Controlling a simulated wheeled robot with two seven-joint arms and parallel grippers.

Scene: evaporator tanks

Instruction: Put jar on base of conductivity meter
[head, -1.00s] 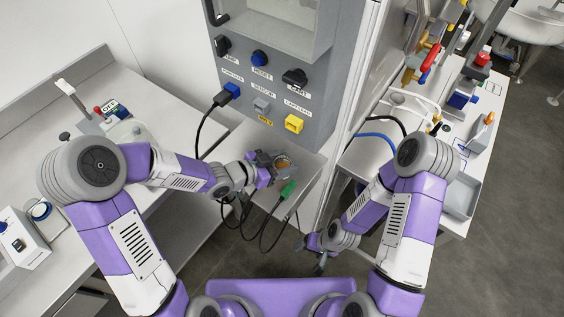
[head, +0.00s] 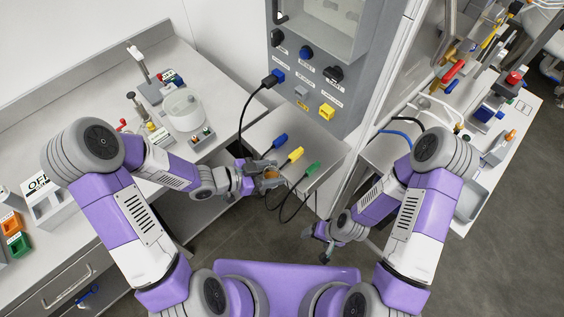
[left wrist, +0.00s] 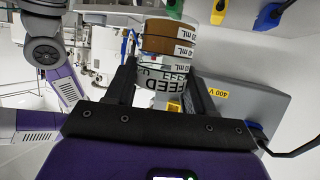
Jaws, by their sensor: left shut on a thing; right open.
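My left gripper (head: 262,180) is shut on the jar (head: 271,175), which has brown contents, by the front edge of a grey shelf. In the left wrist view the jar (left wrist: 168,45) sits between the two fingers, with a "FEED" label and volume marks. No name for the conductivity meter is readable. A small device with an upright white probe arm (head: 138,62) stands on the left bench and may be it; its base is partly hidden by other items. My right gripper (head: 325,243) is open and empty, low on the right.
The grey shelf (head: 330,152) carries blue (head: 280,141), yellow (head: 296,154) and green (head: 312,168) plugs under a control panel. The right bench is crowded. Floor shows between benches.

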